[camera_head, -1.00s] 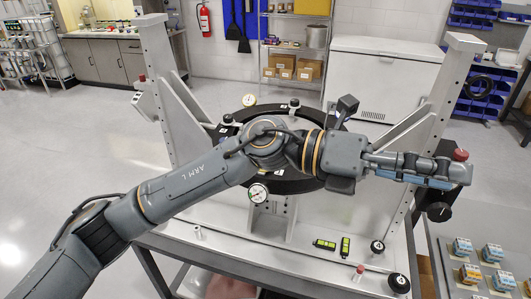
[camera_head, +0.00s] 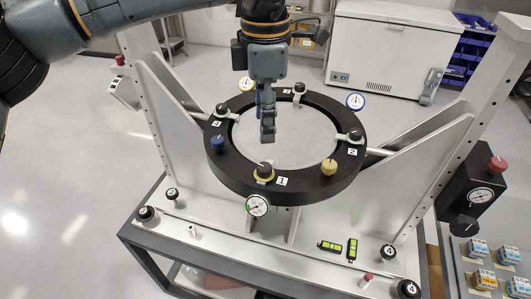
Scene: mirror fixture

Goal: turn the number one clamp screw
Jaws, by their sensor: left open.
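The number one clamp screw (camera_head: 264,169), a dark knob with a yellowish part beneath it, stands at the front of the black ring (camera_head: 225,171), just left of the white "1" label (camera_head: 282,181). The ring surrounds a round pale mirror (camera_head: 300,140). My left gripper (camera_head: 268,137) points down over the mirror, behind the number one screw in the picture and apart from it. It is open and seen nearly edge-on, so the gap between its fingers hardly shows. My right gripper is not in view.
Other clamp screws sit at label 2 (camera_head: 355,134), at the back (camera_head: 299,88) and at label 4 (camera_head: 222,108). A yellow knob (camera_head: 329,167) and a blue knob (camera_head: 218,144) are on the ring. A dial gauge (camera_head: 257,205) hangs at the front. Tall side plates flank the ring.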

